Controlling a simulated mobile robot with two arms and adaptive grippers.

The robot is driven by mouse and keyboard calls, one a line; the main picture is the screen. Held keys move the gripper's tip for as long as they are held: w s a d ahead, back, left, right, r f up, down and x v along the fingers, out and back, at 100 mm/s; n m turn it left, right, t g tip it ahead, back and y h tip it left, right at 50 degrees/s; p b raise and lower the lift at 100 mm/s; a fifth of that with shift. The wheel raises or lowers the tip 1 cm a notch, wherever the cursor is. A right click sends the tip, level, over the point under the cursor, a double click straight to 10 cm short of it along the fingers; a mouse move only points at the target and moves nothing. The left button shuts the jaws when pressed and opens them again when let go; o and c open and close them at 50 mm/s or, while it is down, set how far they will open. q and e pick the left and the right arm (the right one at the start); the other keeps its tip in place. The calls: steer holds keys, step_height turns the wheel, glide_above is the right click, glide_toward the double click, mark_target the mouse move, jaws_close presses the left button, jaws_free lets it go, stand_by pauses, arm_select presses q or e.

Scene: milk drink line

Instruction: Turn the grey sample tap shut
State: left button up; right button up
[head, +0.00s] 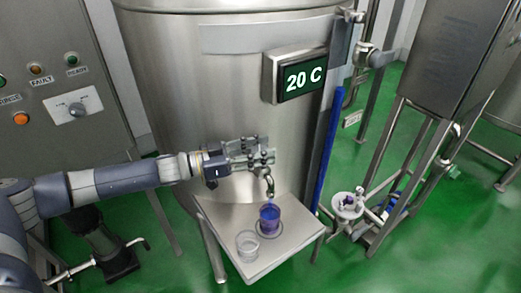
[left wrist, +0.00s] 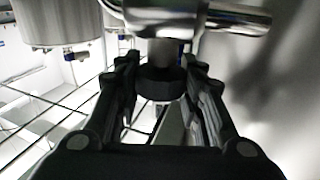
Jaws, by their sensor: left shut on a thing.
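The grey sample tap sticks out from the front of the steel tank; its curved spout (head: 269,186) hangs over a cup of blue-purple liquid (head: 270,217). Whether liquid runs from the spout is too small to tell. My left gripper (head: 262,154) is at the tap, above the spout, and hides most of its body in the head view. In the left wrist view its two fingers stand on either side of the tap's dark grey handle (left wrist: 160,84) and are shut on it. My right gripper is in neither view.
The cup stands on a steel shelf (head: 270,262) with a clear, seemingly empty cup (head: 247,244) beside it. A display (head: 300,76) on the tank reads 20 C. A blue vertical bar (head: 329,150) runs right of the tap. A control panel (head: 60,90) stands at left.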

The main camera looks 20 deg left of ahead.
arm_select(q)
steer(key=shift+w+m+g+h, duration=0.1)
steer(key=shift+m+g+h, duration=0.6)
steer(key=shift+g, duration=0.4)
steer(key=shift+m+g+h+b, duration=0.4)
steer(key=shift+m+g, duration=0.6)
steer(key=shift+g, duration=0.3)
steer(key=shift+r+m+g, duration=0.1)
steer(key=shift+m+g, duration=0.2)
steer(key=shift+g, duration=0.1)
steer(key=o, duration=1.1)
